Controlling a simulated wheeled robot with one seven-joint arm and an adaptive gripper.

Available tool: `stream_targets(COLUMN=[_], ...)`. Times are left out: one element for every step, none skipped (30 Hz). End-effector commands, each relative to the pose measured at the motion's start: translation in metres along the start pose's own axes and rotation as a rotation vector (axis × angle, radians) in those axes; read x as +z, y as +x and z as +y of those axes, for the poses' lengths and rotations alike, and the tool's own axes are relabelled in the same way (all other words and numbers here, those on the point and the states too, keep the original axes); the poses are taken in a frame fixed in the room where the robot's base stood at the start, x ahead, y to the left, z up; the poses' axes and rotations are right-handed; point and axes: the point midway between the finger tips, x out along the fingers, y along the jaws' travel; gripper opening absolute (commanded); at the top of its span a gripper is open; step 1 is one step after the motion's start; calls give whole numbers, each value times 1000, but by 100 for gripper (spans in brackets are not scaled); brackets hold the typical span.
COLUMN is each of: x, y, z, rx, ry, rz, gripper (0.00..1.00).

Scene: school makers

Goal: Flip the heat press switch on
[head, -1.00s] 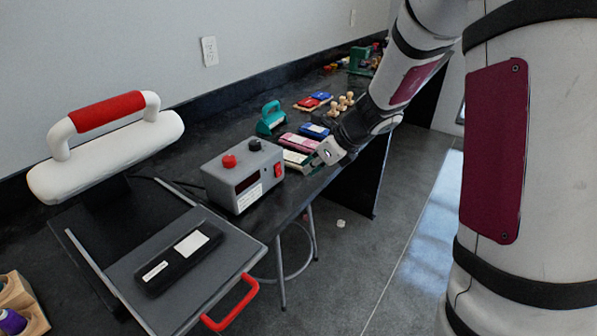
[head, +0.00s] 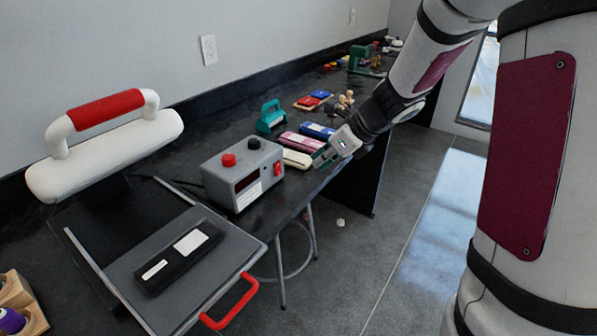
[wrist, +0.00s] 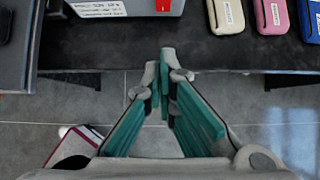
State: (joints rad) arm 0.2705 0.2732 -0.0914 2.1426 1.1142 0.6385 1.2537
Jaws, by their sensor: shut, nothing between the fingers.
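The heat press has a white upper part with a red handle (head: 105,110), raised over a grey lower plate (head: 125,262). Its grey control box (head: 232,190) stands beside it, with a red knob, a dark knob and a dark display on it. A red switch (head: 277,169) is on the box's right-hand face; it also shows at the top of the wrist view (wrist: 163,5). I cannot tell its position. My gripper (head: 317,160) is shut and empty, to the right of the box and apart from it. In the wrist view, its teal fingers (wrist: 164,66) meet in front of the bench edge, below the switch.
A cream case (head: 296,159), a pink case (head: 300,142) and a blue case (head: 316,131) lie right of the box. A teal press (head: 270,118) stands behind. A red lower handle (head: 232,303) juts past the bench edge.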

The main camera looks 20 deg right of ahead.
Motion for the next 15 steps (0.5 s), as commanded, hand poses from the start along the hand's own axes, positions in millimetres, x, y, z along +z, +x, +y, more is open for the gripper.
stream_targets(x=[-3, -5, -6, -7, -7, -7, -7, -7, -7, -7, -7, -7, -7, -7, -7], y=[4, 5, 5, 5, 5, 4, 4, 3, 3, 3, 3, 3, 3, 3, 5], z=[-1, -1, -1, 0, 0, 0, 0, 0, 0, 0, 0, 0, 0, 0, 0], rx=[-1, -1, 0, 0, 0, 0, 0, 0, 0, 0, 0, 0, 0, 0, 1], ry=[0, -1, -1, -1, 0, 0, 0, 0, 0, 0, 0, 0, 0, 0, 0], rz=[-1, -1, 0, 0, 0, 1, 1, 1, 1, 0, 1, 0, 0, 1, 1], gripper=[0, 0, 0, 0, 0, 0, 0, 0, 0, 0, 0, 0, 0, 0, 0])
